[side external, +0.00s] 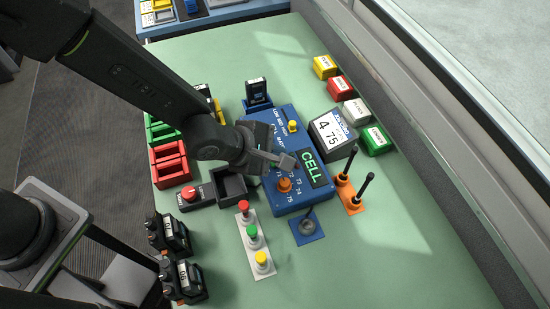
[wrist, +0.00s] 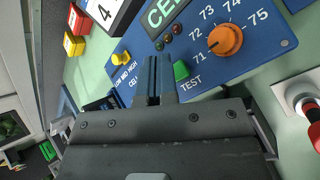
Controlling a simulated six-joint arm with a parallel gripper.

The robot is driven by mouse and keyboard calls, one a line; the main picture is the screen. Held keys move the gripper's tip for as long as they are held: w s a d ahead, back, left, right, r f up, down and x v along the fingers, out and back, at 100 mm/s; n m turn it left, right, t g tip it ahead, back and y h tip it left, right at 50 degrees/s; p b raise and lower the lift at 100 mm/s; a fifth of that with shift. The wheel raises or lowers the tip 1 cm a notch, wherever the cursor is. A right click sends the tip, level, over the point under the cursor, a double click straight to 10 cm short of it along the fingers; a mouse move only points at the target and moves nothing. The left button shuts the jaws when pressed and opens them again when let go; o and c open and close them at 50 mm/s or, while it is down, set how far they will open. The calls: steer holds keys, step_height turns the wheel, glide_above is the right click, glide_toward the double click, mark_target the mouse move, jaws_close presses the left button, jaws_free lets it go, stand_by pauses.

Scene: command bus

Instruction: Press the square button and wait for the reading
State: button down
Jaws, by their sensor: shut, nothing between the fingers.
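A blue panel (side external: 287,197) stands mid-table with a green-lit display (side external: 312,170) reading CELL. In the wrist view, a green button (wrist: 181,71) sits on the panel beside the word TEST; its full outline is partly covered by my finger. My gripper (side external: 287,161) is shut and empty, low over the panel. In the wrist view its fingertips (wrist: 160,62) are just left of the green button; I cannot tell whether they touch it. An orange knob (wrist: 226,39) on a 71 to 75 scale is to the right. In the side view the green button is hidden.
A display box (side external: 331,131) reading 4 75 stands right of the panel. Black levers on an orange base (side external: 349,193) and a strip of red, green and yellow buttons (side external: 252,238) are near. Coloured blocks (side external: 340,88) line the right edge. The front-right table is clear.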

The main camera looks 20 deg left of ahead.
steer(key=shift+f, duration=0.1)
steer(key=shift+f, duration=0.35)
steer(key=shift+f, duration=0.35)
stand_by(0.5)
steer(key=shift+r, duration=0.8)
steer(key=shift+r, duration=2.5)
